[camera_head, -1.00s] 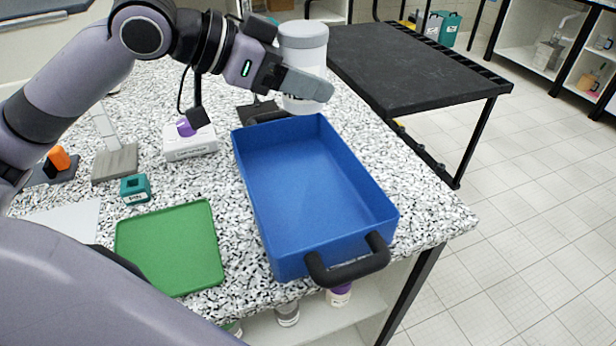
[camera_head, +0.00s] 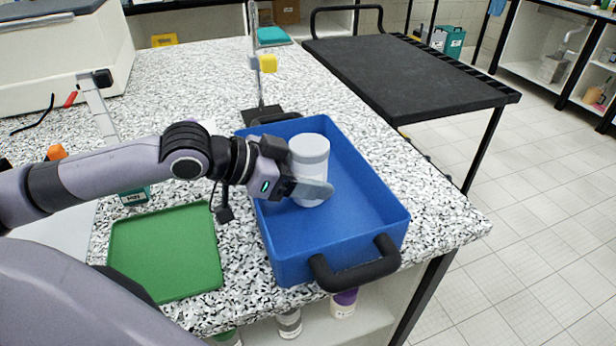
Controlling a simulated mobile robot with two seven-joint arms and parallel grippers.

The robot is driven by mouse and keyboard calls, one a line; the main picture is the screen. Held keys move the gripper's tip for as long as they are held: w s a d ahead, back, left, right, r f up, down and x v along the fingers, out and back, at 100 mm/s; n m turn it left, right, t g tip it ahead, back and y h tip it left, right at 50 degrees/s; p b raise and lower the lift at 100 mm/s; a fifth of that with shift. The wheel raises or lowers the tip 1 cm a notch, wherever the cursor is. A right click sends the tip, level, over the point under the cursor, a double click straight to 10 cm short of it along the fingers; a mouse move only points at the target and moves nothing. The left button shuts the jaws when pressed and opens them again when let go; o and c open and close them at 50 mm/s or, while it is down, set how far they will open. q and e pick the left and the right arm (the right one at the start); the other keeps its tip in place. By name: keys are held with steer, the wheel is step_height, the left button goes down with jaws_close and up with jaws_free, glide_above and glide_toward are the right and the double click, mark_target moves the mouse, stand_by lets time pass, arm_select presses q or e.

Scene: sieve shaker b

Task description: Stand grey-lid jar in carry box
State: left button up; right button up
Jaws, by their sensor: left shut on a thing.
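The grey-lid jar (camera_head: 309,160) is a white, upright cylinder with a light grey lid. My right gripper is not in view.
A green tray (camera_head: 165,252) lies left of the box. A black-topped cart (camera_head: 405,75) stands to the right. The right part of the box floor is free.

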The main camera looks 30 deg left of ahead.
arm_select(q)
steer(key=shift+f, duration=0.15)
steer(key=o, duration=1.1)
